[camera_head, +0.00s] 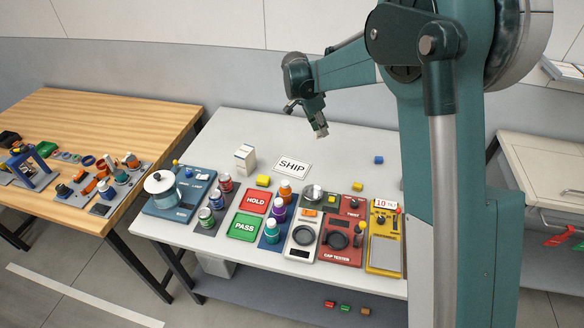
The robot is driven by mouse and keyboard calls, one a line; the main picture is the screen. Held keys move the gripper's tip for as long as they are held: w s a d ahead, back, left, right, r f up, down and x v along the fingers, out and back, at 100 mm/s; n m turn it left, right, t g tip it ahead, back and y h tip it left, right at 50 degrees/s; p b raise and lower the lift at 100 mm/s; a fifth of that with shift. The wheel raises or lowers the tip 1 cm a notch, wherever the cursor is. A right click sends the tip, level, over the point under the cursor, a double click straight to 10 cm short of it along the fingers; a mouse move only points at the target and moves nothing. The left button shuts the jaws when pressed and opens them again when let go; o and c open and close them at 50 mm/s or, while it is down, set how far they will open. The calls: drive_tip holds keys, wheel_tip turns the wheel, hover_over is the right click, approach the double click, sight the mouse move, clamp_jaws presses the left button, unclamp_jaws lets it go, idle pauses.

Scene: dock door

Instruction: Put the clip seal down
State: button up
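My gripper (320,130) hangs above the back of the white table (225,128), pointing down, behind and above the SHIP sign. A small pale, slightly reddish bit shows at its fingertips. It is too small to tell whether this is a clip seal or part of the fingers, or whether the fingers are open or shut.
The SHIP sign (292,167) lies flat, with a white box (245,158) to its left. Red HOLD (256,200) and green PASS (243,227) pads, bottles, a cap tester (340,252) and a yellow device (385,255) crowd the front. The table's back strip is mostly free.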

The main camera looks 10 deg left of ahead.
drive_tip(key=s+a+n, duration=0.1)
drive_tip(key=a+n, duration=0.1)
drive_tip(key=a, duration=0.7)
hover_over(301, 162)
drive_tip(key=s+a, duration=0.1)
drive_tip(key=shift+m+t, duration=0.3)
drive_tip(key=shift+f, duration=2.55)
drive_tip(key=shift+f, duration=0.1)
drive_tip(key=shift+f, duration=3)
drive_tip(key=shift+f, duration=1.9)
drive_tip(key=shift+f+b, duration=0.15)
drive_tip(key=shift+b, duration=0.25)
drive_tip(key=o, duration=0.6)
